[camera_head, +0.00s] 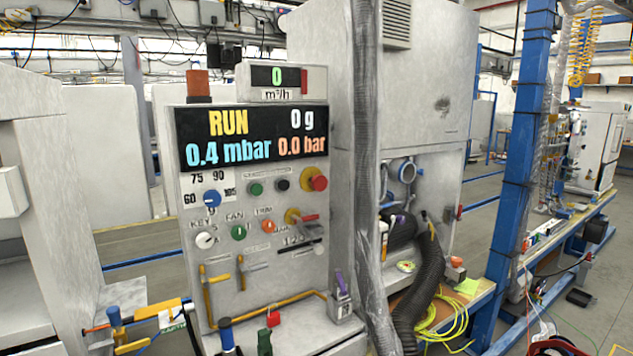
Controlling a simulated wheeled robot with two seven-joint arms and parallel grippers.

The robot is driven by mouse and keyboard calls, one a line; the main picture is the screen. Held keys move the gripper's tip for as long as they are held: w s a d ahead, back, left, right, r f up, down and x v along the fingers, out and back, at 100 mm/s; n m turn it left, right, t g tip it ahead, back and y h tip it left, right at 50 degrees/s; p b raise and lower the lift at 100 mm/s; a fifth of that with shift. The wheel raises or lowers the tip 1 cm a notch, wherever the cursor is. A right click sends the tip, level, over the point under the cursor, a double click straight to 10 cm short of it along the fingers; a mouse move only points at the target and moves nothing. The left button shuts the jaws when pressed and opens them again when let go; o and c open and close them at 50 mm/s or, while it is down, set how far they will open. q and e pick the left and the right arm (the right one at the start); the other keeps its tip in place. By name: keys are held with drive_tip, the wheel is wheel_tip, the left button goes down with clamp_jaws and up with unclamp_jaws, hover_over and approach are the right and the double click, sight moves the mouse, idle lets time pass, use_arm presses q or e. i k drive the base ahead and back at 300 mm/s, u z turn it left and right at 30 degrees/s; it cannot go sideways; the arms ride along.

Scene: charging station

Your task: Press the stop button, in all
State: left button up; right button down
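A grey control panel (185,235) stands left of the middle, facing me. A red mushroom-shaped button (319,183) on a yellow base sits at the panel's right edge, below the display; it looks like the stop button, though I cannot read its label. It stands out from the panel with nothing in front of it. The display (250,137) reads RUN, 0 g, 0.4 mbar and 0.0 bar. A green button (256,189) and a black button (283,185) sit left of the red one. Neither of my grippers is in view.
Below are a blue knob (212,198), a white key knob (205,240), a green knob (238,232), an orange knob (268,226) and yellow valve handles (207,290). A grey vertical duct (364,120) rises right of the panel. A blue post (520,150) stands farther right.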

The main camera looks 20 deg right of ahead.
sight(284, 185)
drive_tip(key=u, duration=0.2)
drive_tip(key=i, duration=0.95)
drive_tip(key=u, duration=0.55)
